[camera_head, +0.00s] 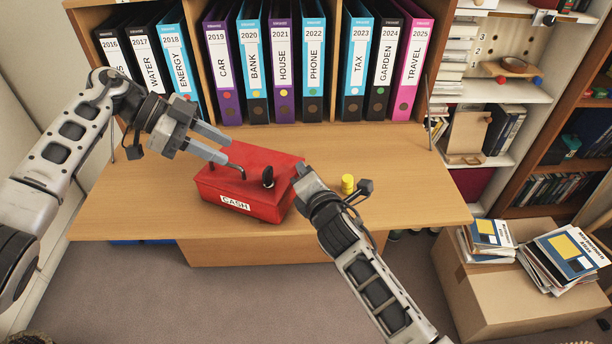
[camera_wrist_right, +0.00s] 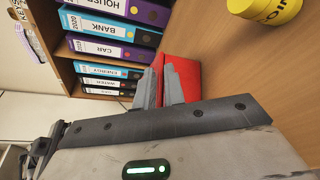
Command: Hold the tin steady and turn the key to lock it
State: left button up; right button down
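The red cash tin (camera_head: 217,184) with a white CASH label stands closed on the desk. My right gripper (camera_head: 301,171) is at the tin's right side; contact cannot be told. In the right wrist view its fingers (camera_wrist_right: 164,82) are slightly apart, with the red tin (camera_wrist_right: 188,72) just beyond them.
A yellow coin stack or pot (camera_head: 347,184) stands on the desk, right of my right gripper; it also shows in the right wrist view (camera_wrist_right: 268,9). Ring binders (camera_head: 284,75) line the back of the desk (camera_head: 420,190). Desk space is clear at far right. A cardboard box (camera_head: 500,290) stands on the floor.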

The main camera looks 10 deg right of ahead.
jog(key=shift+s+a+f, duration=0.15)
jog(key=shift+s+f, duration=0.15)
jog(key=shift+f, duration=0.4)
dwell(0.4)
jog(key=c, duration=2.2)
grip_release()
jog(key=shift+w, duration=0.2)
jog(key=c, duration=1.7)
grip_release()
jog(key=shift+r, duration=0.25)
jog(key=shift+s, duration=0.15)
jog(key=v, duration=1.5)
jog(key=shift+s+r, duration=0.2)
jog(key=shift+s, duration=0.1)
